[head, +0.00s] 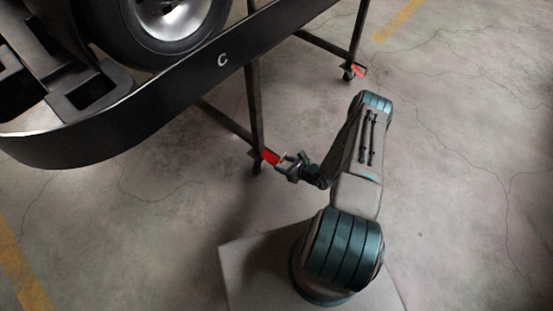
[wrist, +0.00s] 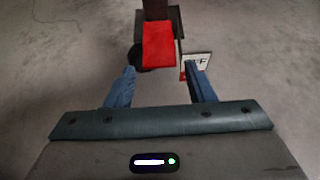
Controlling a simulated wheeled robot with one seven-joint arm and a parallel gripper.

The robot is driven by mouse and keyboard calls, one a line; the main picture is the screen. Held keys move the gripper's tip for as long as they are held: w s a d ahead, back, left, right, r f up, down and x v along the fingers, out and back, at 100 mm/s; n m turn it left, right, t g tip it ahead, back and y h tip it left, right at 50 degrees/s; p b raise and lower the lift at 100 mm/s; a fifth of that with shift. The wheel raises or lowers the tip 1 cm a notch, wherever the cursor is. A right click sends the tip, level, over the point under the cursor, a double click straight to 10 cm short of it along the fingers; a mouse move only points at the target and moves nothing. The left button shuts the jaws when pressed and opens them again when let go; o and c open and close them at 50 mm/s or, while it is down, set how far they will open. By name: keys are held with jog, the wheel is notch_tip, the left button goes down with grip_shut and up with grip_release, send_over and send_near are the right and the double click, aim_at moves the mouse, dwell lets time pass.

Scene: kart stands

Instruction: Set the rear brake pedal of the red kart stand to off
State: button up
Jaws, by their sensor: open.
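A red brake pedal (head: 270,157) sits low on the nearer leg of the dark kart stand (head: 254,105), just above the caster. In the wrist view the red pedal (wrist: 159,45) is straight ahead, beyond the fingertips. A pale plate (wrist: 203,62) with a dark letter like F stands beside its right edge, partly hidden by the right finger. My gripper (head: 287,163) is open and empty, just right of the pedal; it also shows in the wrist view (wrist: 162,74). I see no clear contact. A second red pedal (head: 358,71) is on the farther leg. Which is rear is not marked.
The black kart body edge (head: 150,112) with a white letter C and a tyre (head: 165,30) overhang at upper left. A dark wheel (wrist: 139,57) shows beside the pedal in the wrist view. The cracked concrete floor (head: 460,150) is clear at right.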

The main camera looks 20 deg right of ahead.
jog(key=p+v, duration=0.1)
jog(key=v, duration=0.5)
jog(key=shift+s+d+r, duration=0.15)
jog(key=shift+s+d, duration=0.05)
jog(key=shift+s, duration=0.05)
